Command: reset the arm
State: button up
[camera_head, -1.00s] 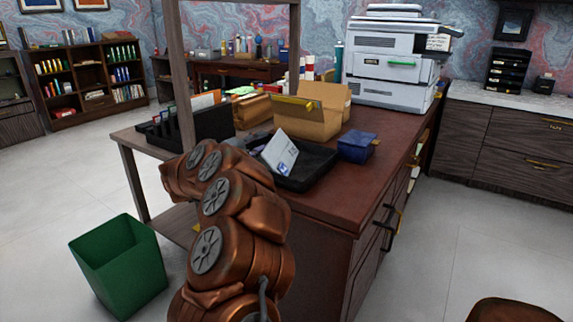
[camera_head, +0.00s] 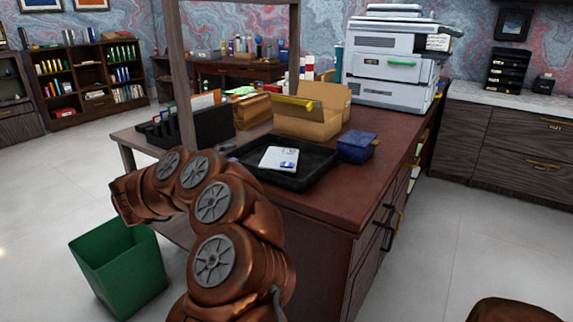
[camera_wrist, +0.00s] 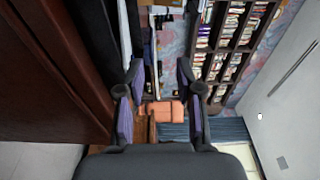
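My gripper (camera_wrist: 160,98) shows in the wrist view with its two dark, purple-padded fingers apart and nothing between them. In the head view my copper arm is bent to the left in front of the desk (camera_head: 385,150), and the gripper itself cannot be made out there. A white envelope-like item (camera_head: 279,158) with small blue marks lies in the black tray (camera_head: 292,183) on the desk, apart from my arm.
A dark file holder (camera_head: 207,127), an open cardboard box (camera_head: 305,124), a blue box (camera_head: 357,146) and a large printer (camera_head: 385,68) stand on the desk. A wooden post (camera_head: 177,75) rises near my arm. A green bin (camera_head: 120,268) stands on the floor below.

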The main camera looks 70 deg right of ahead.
dwell(0.4)
